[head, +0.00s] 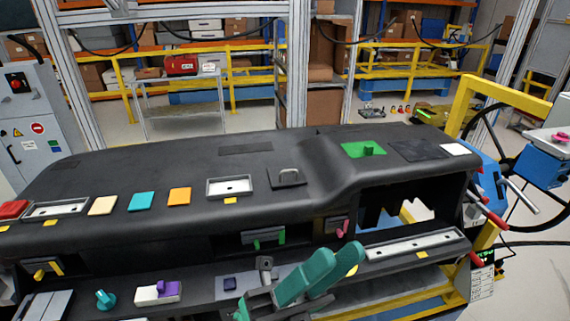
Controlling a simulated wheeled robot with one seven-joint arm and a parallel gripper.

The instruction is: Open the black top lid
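The black top lid (278,185) is a small dark square panel on top of the dashboard, just left of the raised section. My gripper (345,249) is at the bottom centre, low in front of the dashboard, with two teal fingers pointing up and to the right. Its fingers look apart, with nothing seen between them. It is below the lid in the picture and clear of it. My gripper covers part of the dashboard's lower front.
The dashboard (120,175) top also carries a green plate with a knob (366,150), a grey recessed tray (230,187) and coloured squares, including an orange one (180,195). A pink lever (343,228) and a green-handled slot (264,237) are on the front. Space above the lid is free.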

